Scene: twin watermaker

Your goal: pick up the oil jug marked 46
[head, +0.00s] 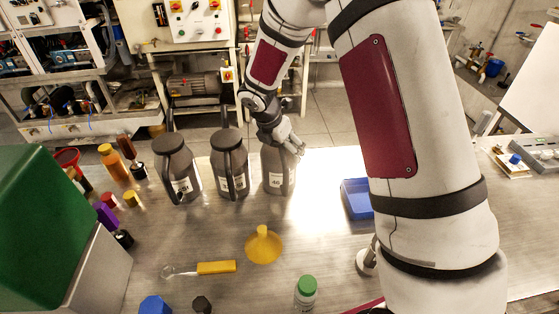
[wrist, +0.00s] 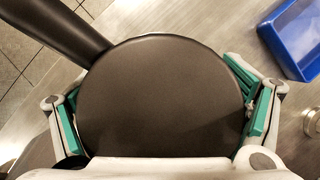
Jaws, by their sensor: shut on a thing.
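The oil jug marked 46 (head: 277,177) is a grey-brown jug with a white label, standing upright on the metal bench at the right end of a row of three. My gripper (head: 287,146) is over its top in the head view. In the wrist view, the jug's round dark lid (wrist: 160,97) fills the middle, and the gripper's green-padded fingers (wrist: 163,108) are shut on it from left and right.
Two similar jugs stand left of it, the middle jug (head: 230,165) close by and the far-left jug (head: 177,168). A blue tray (head: 356,198) lies to the right. A yellow funnel (head: 264,246) and a green-capped bottle (head: 306,291) are nearer. Bare bench lies between jug and tray.

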